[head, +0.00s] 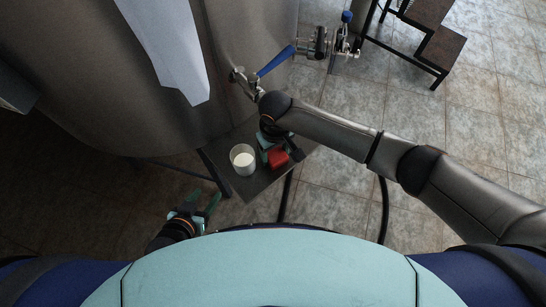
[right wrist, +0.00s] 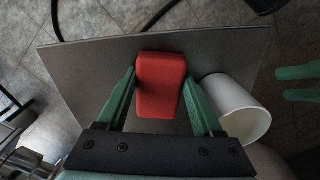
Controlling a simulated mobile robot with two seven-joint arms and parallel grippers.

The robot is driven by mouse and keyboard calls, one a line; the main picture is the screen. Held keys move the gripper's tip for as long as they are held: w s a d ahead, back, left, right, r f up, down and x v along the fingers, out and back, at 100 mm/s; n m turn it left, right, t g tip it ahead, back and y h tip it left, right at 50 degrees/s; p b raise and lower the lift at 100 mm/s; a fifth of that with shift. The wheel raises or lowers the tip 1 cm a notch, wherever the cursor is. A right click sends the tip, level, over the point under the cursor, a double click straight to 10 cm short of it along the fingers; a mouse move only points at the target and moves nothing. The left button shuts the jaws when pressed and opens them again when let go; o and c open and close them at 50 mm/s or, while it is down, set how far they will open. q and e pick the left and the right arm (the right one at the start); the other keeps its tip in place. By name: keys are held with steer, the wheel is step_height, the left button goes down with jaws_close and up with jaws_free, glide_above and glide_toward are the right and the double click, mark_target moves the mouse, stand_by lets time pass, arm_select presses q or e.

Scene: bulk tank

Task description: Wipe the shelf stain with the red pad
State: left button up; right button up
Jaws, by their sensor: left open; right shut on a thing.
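The red pad (head: 278,158) is on or just above the small grey shelf (head: 258,184); I cannot tell whether it touches. My right gripper (head: 280,151) is shut on the pad. In the right wrist view the red pad (right wrist: 160,85) sits between the two green fingers of that gripper (right wrist: 160,77), over the shelf (right wrist: 85,75). I see no stain on the bare parts of the shelf; the pad and gripper hide some of it. My left gripper (head: 197,208) is open and empty, off the shelf at the lower left.
A white cup (head: 243,158) stands on the shelf left of the pad, close to my right gripper's finger in the wrist view (right wrist: 235,105). The big tank (head: 90,80) rises behind, with a blue-handled valve (head: 276,61). Dark steps (head: 428,30) stand at the upper right.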

steer(key=shift+w+d, duration=0.15)
steer(key=shift+w, duration=0.45)
steer(key=shift+w+d+f+b, duration=0.1)
steer(key=shift+w+d+b, duration=0.15)
steer(key=shift+w, duration=0.55)
steer(key=shift+w+d+f+b, duration=0.1)
steer(key=shift+w+d+b, duration=0.15)
steer(key=shift+w, duration=0.5)
steer(key=shift+r+p, duration=0.25)
steer(key=shift+p, duration=0.3)
steer(key=shift+s+a+r+p, duration=0.1)
steer(key=shift+s+a+p, duration=0.15)
steer(key=shift+s+p, duration=0.7)
steer(key=shift+s+a+f+p, duration=0.15)
steer(key=shift+s+p, duration=0.25)
steer(key=shift+s, duration=0.05)
steer(key=shift+s+a+f+p, duration=0.1)
steer(key=shift+s+a+p, duration=0.05)
steer(key=shift+s+p, duration=0.25)
steer(key=s+p, duration=0.2)
steer(key=shift+s+a+r, duration=0.1)
steer(key=shift+s+a, duration=0.2)
steer(key=shift+a, duration=0.05)
steer(key=shift+s+f+p, duration=0.2)
steer(key=shift+s+p, duration=0.15)
steer(key=shift+p, duration=0.05)
